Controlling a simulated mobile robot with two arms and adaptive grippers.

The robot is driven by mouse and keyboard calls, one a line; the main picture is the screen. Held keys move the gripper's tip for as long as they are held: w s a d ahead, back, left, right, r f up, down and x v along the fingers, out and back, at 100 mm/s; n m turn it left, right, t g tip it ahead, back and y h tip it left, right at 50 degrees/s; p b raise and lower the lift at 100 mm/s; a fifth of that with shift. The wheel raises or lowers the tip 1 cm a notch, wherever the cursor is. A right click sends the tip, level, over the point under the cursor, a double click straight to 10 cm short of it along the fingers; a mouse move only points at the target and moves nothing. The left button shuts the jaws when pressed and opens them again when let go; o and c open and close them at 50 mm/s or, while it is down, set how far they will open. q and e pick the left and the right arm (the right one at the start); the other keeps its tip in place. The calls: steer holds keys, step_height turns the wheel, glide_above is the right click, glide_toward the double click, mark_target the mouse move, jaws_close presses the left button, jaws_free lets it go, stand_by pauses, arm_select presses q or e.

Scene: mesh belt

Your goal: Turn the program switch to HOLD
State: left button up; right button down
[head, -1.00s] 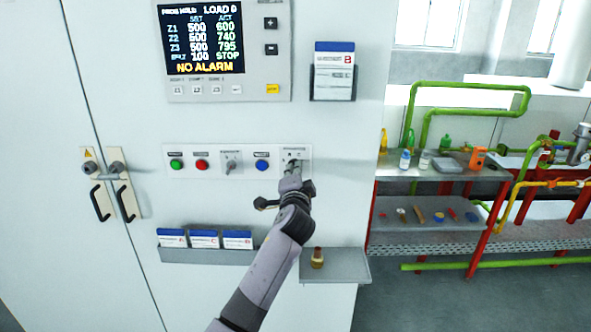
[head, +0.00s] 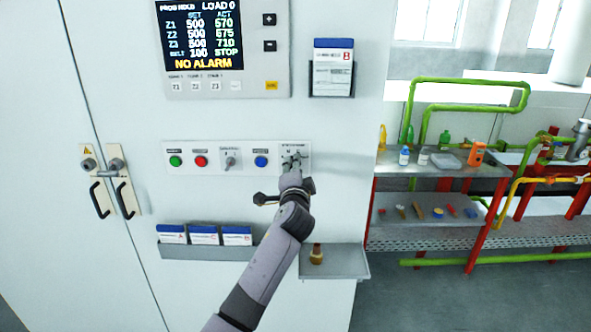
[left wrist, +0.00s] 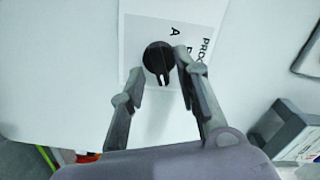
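The program switch (left wrist: 159,58) is a round black knob with a white mark on its rim, on a pale plate. In the left wrist view the mark is at the lower edge of the knob; the letter A and part of the plate's lettering show, but HOLD is not legible there. My left gripper (head: 291,161) is at this switch, at the right end of the control strip (head: 216,170). Its two fingers (left wrist: 157,72) stand apart on either side of the knob; the left finger has a gap, and I cannot tell whether the right one touches. My right gripper is out of view.
The display (head: 203,36) seems to read PROG HOLD, with STOP and NO ALARM. Green (head: 175,161), red (head: 201,161) and blue (head: 261,162) buttons and a grey selector (head: 230,161) are left of my gripper. A small tray (head: 345,262) is below; a cluttered bench (head: 497,166) stands right.

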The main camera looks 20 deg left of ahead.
arm_select(q)
steer(key=v, duration=1.2)
